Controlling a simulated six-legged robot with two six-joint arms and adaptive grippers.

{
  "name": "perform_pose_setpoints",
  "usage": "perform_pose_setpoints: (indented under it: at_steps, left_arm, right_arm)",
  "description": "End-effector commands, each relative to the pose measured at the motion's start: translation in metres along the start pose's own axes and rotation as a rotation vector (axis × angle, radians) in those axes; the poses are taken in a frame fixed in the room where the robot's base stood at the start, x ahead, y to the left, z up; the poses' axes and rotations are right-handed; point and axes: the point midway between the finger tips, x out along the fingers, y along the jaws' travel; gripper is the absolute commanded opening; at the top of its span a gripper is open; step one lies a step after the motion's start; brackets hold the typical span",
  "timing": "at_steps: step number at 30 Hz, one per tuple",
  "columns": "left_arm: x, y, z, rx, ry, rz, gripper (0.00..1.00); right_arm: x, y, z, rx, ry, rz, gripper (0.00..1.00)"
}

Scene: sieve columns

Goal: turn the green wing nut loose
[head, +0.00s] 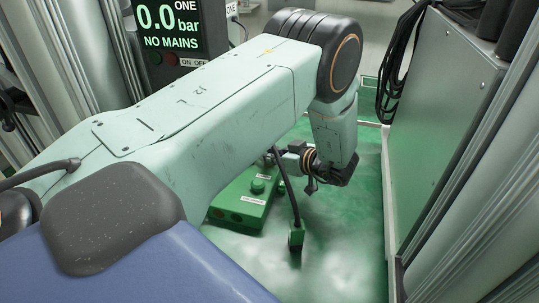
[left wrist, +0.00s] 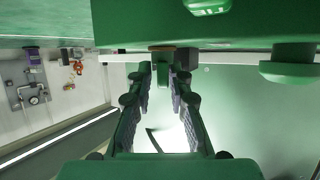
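A green box (head: 238,205) with pale labels and a round green knob on top lies on the floor below my left arm. My left gripper (head: 283,157) is beside and above the box, partly hidden in the head view. In the left wrist view, the two fingers (left wrist: 165,75) stand apart with a gap between them. Their tips are close to a small brown and dark part (left wrist: 162,50) below the edge of a green body (left wrist: 130,25). I cannot tell whether they touch it. I cannot clearly make out the wing nut. My right gripper is not in view.
A green block on a dark cable (head: 296,237) hangs or stands in front of the box. A grey-green cabinet (head: 445,110) stands at the right, with black hoses (head: 397,65). Green floor is free between box and cabinet.

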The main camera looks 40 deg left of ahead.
Motion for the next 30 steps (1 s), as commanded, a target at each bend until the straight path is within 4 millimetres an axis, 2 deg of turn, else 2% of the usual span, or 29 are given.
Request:
perform_pose_setpoints:
  at_steps: [3,11,18,30]
  left_arm:
    - [0.0066,-0.0002,-0.0001,0.000,0.000,-0.002,0.19]
    - [0.0083,0.0016,-0.0008,0.001,0.000,-0.001,0.18]
    - [0.0080,0.0021,-0.0009,0.000,0.000,0.000,0.00]
    - [0.0086,0.0032,-0.0018,-0.014,0.006,-0.024,0.00]
  right_arm:
    - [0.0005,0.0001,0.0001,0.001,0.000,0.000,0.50]
    - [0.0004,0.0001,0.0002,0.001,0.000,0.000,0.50]
    - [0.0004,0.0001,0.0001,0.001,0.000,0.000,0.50]
    - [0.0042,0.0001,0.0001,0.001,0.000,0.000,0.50]
